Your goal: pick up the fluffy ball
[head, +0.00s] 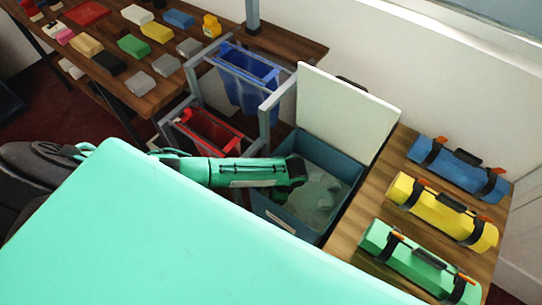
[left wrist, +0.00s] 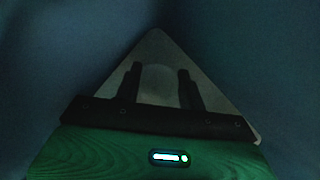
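My left arm reaches in from the left in the head view, and its gripper end (head: 297,176) is down in an open blue bin (head: 277,210). In the dark left wrist view, the two black fingers of my left gripper (left wrist: 160,80) stand apart. A dim, rounded grey shape (left wrist: 158,82) lies between them, over a paler pointed patch (left wrist: 160,48). It may be the fluffy ball, but it is too dark to be sure, and I cannot tell whether the fingers touch it. Greyish shapes (head: 322,192) lie inside the bin. My right gripper is not in view.
The bin's white lid (head: 345,110) stands raised behind it. Blue (head: 458,168), yellow (head: 440,208) and green (head: 418,262) rolls lie on the wooden counter at right. A rack with blue (head: 248,80) and red (head: 208,135) bins stands left, beside a table of coloured blocks (head: 134,46).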

